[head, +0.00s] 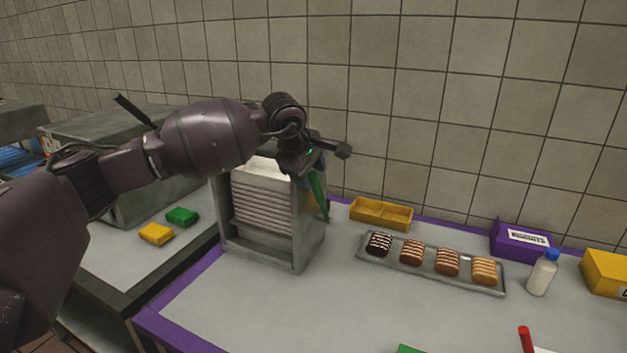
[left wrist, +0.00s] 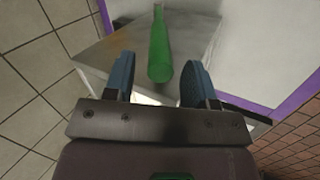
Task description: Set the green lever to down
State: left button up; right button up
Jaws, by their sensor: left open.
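The green lever (head: 319,196) is on the right side of the grey metal machine (head: 307,232) with stacked slats. Its narrow end is low and its thick end reaches up to my left gripper (head: 312,172), so it stands steeply, slightly tilted. In the left wrist view the lever (left wrist: 160,52) shows between the two blue fingers of my left gripper (left wrist: 157,72), with gaps on both sides. The gripper is open, and its fingers are partly hidden in the head view. My right gripper is not in view.
A yellow tray (head: 381,213) and a metal tray (head: 430,275) of several cream sandwiches lie right of the machine. A purple box (head: 520,241), a white bottle (head: 542,273) and a yellow box (head: 606,274) are farther right. Green (head: 182,217) and yellow (head: 157,234) sponges lie left. The front tabletop is mostly clear.

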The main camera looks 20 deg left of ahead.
aim_at(320, 199)
pick_arm(q)
jog(key=shift+x, duration=1.3)
grip_shut()
